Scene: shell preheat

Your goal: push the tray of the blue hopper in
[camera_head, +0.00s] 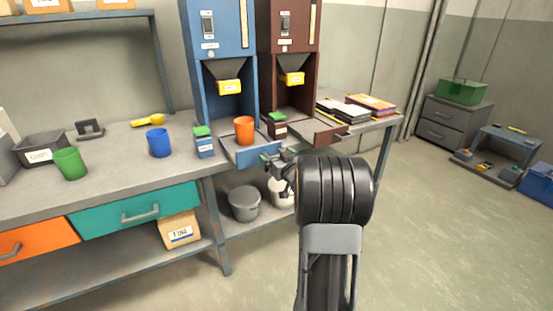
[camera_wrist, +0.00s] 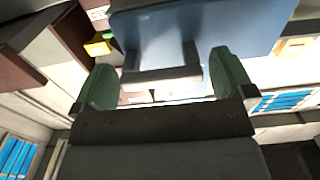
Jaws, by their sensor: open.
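The blue hopper (camera_head: 218,35) stands at the back of the bench. Its blue tray (camera_head: 262,155) sticks out at the front, with an orange cup (camera_head: 244,128) standing in it. My gripper (camera_head: 277,158) is at the tray's front, at its right part. In the wrist view the open green-tipped fingers (camera_wrist: 163,84) lie on either side of a grey handle (camera_wrist: 162,76) on the blue tray front (camera_wrist: 200,22). I cannot tell whether the fingers touch the handle. My arm hides part of the space below the tray.
A dark red hopper (camera_head: 289,35) stands to the right, its tray (camera_head: 322,133) also out. A blue-green box (camera_head: 204,144) is left of the blue tray, and a brown-green one (camera_head: 277,126) to its right. Blue (camera_head: 158,145) and green (camera_head: 70,164) cups stand farther left.

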